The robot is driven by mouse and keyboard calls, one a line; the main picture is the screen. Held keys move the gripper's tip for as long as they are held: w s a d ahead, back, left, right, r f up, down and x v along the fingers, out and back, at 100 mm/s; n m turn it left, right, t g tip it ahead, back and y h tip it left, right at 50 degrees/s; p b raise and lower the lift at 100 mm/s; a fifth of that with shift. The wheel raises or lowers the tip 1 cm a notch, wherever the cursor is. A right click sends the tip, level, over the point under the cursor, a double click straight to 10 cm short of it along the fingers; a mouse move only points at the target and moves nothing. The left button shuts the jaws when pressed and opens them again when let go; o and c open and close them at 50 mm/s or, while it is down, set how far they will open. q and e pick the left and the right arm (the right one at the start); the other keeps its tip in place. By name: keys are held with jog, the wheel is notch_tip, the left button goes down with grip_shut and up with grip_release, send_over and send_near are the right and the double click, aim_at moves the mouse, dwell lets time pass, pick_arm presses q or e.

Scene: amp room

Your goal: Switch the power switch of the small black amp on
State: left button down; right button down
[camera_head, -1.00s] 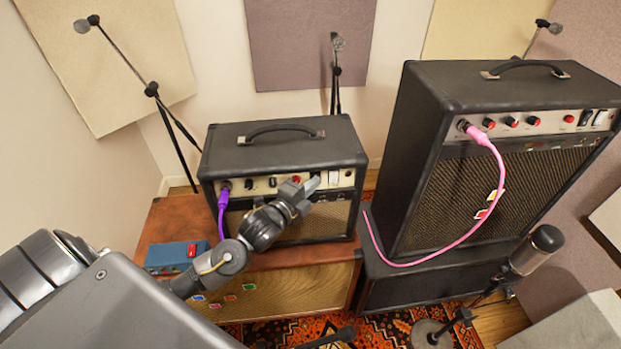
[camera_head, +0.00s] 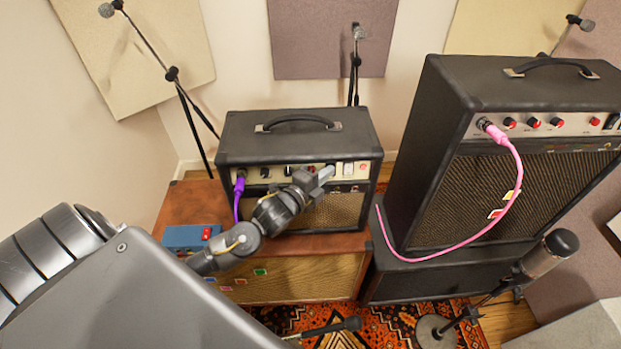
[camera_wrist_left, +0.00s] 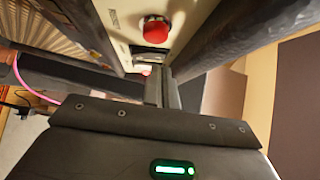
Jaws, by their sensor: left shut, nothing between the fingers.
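The small black amp (camera_head: 297,131) stands on a brown cabinet, with a cream control panel across its front. A white power switch (camera_head: 348,168) shows near the right end of the panel, next to a red round part. My left gripper (camera_head: 325,174) is shut and empty, with its tips at the panel just left of and below the switch. In the left wrist view the shut fingers (camera_wrist_left: 163,84) point at the panel close to a red knob (camera_wrist_left: 155,29). I cannot tell whether they touch it. My right gripper is not in view.
A purple plug (camera_head: 239,186) sits in the small amp's left end. A blue pedal (camera_head: 194,237) lies on the brown cabinet (camera_head: 295,280). A larger black amp (camera_head: 530,150) with a pink cable (camera_head: 513,187) stands at right. Microphone stands surround the area, one with a microphone (camera_head: 549,252) at front right.

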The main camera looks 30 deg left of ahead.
pick_arm(q)
jog(key=s+r+b, duration=0.2)
jog(key=s+r, duration=0.1)
jog(key=s, duration=0.9)
jog(key=shift+d+r, duration=0.15)
jog(key=shift+r, duration=0.1)
jog(key=shift+s, duration=0.1)
